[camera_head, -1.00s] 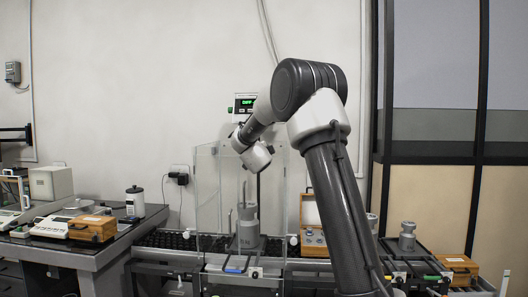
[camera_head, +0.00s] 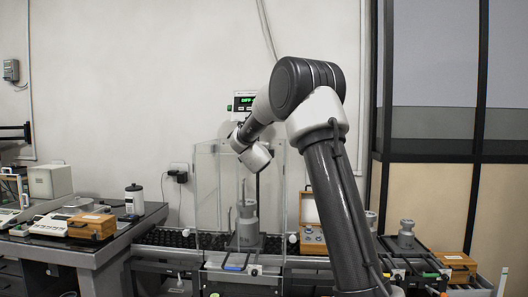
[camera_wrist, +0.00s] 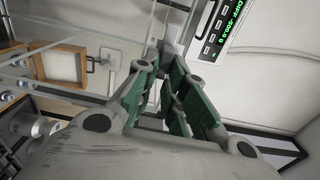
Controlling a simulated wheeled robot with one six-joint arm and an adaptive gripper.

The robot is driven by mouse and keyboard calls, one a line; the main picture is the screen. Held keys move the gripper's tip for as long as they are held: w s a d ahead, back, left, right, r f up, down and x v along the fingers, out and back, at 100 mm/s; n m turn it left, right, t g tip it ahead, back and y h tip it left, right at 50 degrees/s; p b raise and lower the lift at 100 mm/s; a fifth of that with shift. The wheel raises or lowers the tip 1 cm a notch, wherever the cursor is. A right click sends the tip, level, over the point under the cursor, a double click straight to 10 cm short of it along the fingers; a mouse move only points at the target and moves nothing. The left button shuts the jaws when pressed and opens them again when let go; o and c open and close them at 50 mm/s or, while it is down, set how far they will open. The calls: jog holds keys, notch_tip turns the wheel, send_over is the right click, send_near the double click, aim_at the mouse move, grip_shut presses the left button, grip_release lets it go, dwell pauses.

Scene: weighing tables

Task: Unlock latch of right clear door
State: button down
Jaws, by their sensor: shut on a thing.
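A clear-walled enclosure (camera_head: 208,215) stands in the middle of the head view, with a grey cylindrical weight (camera_head: 247,228) inside it. My arm reaches over to the enclosure, and its wrist link is at the upper right side of the clear walls. My gripper (camera_wrist: 166,66) shows its green-padded fingers closed together at the tips in the wrist view. A pale grey piece, seemingly the latch (camera_wrist: 176,36), sits at the fingertips, and the fingers are shut on it. The head view does not show the fingers clearly. Whether the latch is turned cannot be told.
A display with green digits (camera_head: 244,103) is on the wall behind; it also shows in the wrist view (camera_wrist: 218,28). An open wooden box (camera_head: 312,212) stands right of the enclosure. A side table (camera_head: 112,245) with instruments is at left.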

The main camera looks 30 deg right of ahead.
jog(key=shift+f, duration=0.1)
jog(key=c, duration=1.5)
grip_release()
jog(key=shift+a, duration=0.1)
jog(key=v, duration=1.2)
